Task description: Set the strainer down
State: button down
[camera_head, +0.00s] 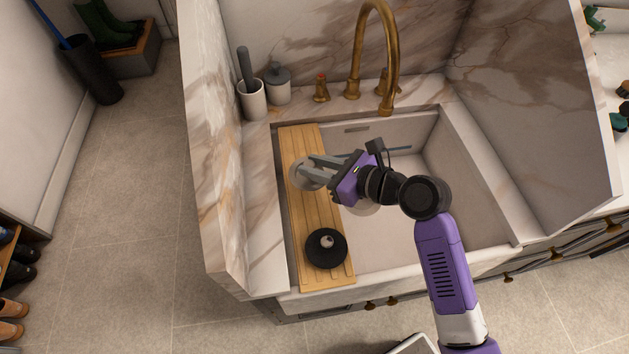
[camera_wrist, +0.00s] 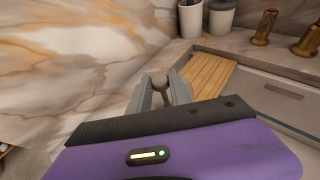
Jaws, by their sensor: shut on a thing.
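My gripper (camera_head: 312,168) reaches from the right over the wooden board (camera_head: 308,215) laid across the left side of the sink. It is shut on a round, pale grey thing, which looks like the strainer (camera_head: 297,173), at or above the board's upper left part. In the wrist view a small grey part of it (camera_wrist: 160,90) shows between the fingertips. I cannot tell whether the strainer touches the board.
A black disc with a pale knob (camera_head: 326,248) lies on the board's near end. A grey cup with a dark handle (camera_head: 253,100), a lidded jar (camera_head: 277,86) and brass taps (camera_head: 352,88) stand behind the sink (camera_head: 470,200). A marble wall (camera_head: 225,150) rises at the left. The board's middle is bare.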

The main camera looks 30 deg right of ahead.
jog(key=shift+f+b, duration=0.4)
jog(key=shift+f, duration=2.5)
jog(key=shift+f, duration=0.1)
jog(key=c, duration=1.2)
grip_release()
jog(key=shift+s+d+r, duration=0.15)
jog(key=shift+r, duration=0.05)
jog(key=v, duration=1.1)
jog(key=shift+s+d+r, duration=0.1)
jog(key=shift+s+d, duration=0.05)
jog(key=shift+s, duration=0.1)
